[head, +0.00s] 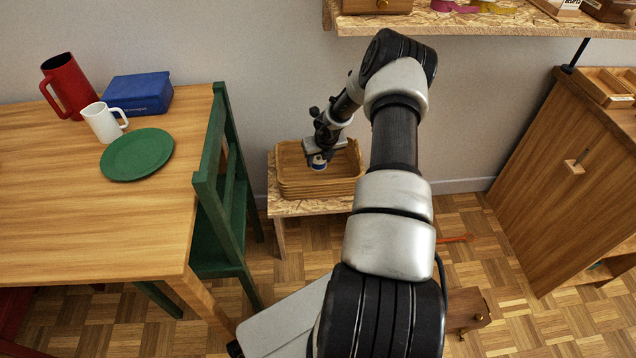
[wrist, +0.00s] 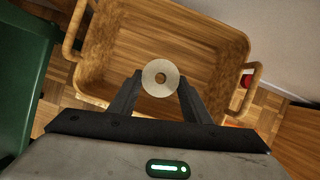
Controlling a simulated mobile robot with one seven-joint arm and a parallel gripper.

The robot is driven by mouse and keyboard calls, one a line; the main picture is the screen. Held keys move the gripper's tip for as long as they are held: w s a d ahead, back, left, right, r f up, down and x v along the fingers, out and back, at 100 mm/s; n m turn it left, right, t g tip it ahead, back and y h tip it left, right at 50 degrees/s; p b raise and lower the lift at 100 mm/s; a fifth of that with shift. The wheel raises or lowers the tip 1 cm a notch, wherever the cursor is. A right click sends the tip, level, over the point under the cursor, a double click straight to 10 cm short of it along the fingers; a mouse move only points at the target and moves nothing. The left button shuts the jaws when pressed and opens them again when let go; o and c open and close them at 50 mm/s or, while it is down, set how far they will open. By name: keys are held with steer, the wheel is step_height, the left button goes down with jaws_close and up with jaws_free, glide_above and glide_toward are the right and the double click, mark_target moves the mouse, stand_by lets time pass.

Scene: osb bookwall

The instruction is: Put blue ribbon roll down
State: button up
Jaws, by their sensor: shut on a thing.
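My gripper (wrist: 157,88) is shut on the blue ribbon roll (wrist: 160,77). In the wrist view the roll shows its pale round face with a brown hole in the middle, between the two fingertips. In the head view the roll (head: 319,162) is a small blue and white shape under my gripper (head: 320,156). It is over or inside a wooden basket (head: 287,187) with handles. The basket floor looks empty around the roll in the wrist view. I cannot tell whether the roll touches the basket floor.
The basket stands on a low OSB table (head: 290,207) against the wall. A green chair (head: 209,190) stands close on its left, beside a wooden table (head: 60,220). An OSB shelf (head: 480,22) hangs above right. A wooden cabinet (head: 560,180) stands at the right.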

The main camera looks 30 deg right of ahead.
mark_target(323, 165)
step_height(323, 165, down, 10)
steer(key=b, duration=0.3)
steer(key=shift+r, duration=0.1)
steer(key=o, duration=1.2)
steer(key=shift+c, duration=0.2)
steer(key=shift+r, duration=0.25)
steer(key=p+v, duration=0.3)
steer(key=v, duration=0.8)
steer(key=shift+s+r+p, duration=0.2)
steer(key=shift+r+p, duration=0.05)
steer(key=shift+p, duration=0.05)
steer(key=shift+w+r, duration=0.1)
